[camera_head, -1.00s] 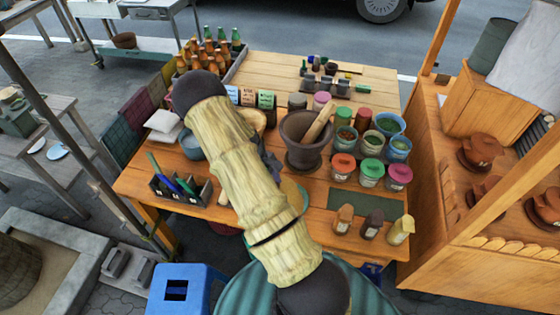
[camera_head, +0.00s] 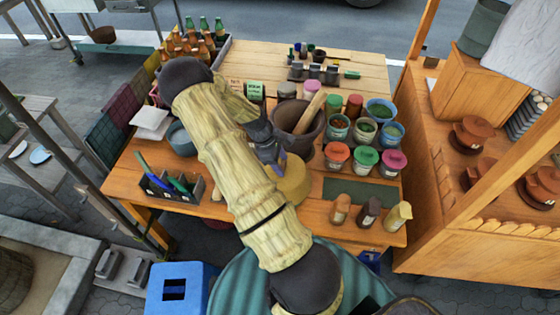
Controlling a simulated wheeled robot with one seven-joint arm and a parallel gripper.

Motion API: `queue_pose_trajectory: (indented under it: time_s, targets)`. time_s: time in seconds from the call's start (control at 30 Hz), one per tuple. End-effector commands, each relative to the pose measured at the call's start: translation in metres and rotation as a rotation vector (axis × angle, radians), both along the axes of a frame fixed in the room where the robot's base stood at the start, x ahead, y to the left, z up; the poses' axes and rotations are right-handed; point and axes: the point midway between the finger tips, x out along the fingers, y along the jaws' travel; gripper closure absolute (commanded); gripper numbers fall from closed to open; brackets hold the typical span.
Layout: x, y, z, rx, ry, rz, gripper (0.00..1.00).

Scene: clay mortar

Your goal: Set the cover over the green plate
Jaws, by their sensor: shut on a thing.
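A tan, rounded cover (camera_head: 292,187) is at the front middle of the wooden table, just in front of the dark mortar. My gripper (camera_head: 279,164) is above the cover, shut on its top; the exact grip is partly hidden by my arm. I cannot tell whether the cover rests on something or hangs just above it. The green plate does not show; it may be hidden by the cover or my arm.
A mortar with a pestle (camera_head: 298,124) stands close behind the cover. Lidded jars (camera_head: 364,161) and a dark green mat (camera_head: 350,191) are to the right, with several small bottles (camera_head: 369,212) in front. A divided tray (camera_head: 170,186) and a blue bowl (camera_head: 181,138) are left.

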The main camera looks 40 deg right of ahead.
Motion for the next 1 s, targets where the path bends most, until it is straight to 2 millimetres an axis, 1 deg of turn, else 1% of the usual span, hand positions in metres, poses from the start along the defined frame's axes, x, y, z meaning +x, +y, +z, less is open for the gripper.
queue_pose_trajectory:
  time_s: [0.03,0.3,1.0]
  targets:
    - [0.0,0.0,-0.007,0.0,0.0,0.0,0.86]
    - [0.0,0.0,-0.029,-0.001,0.0,0.001,0.86]
    - [0.001,0.001,-0.082,0.0,0.0,0.003,0.86]
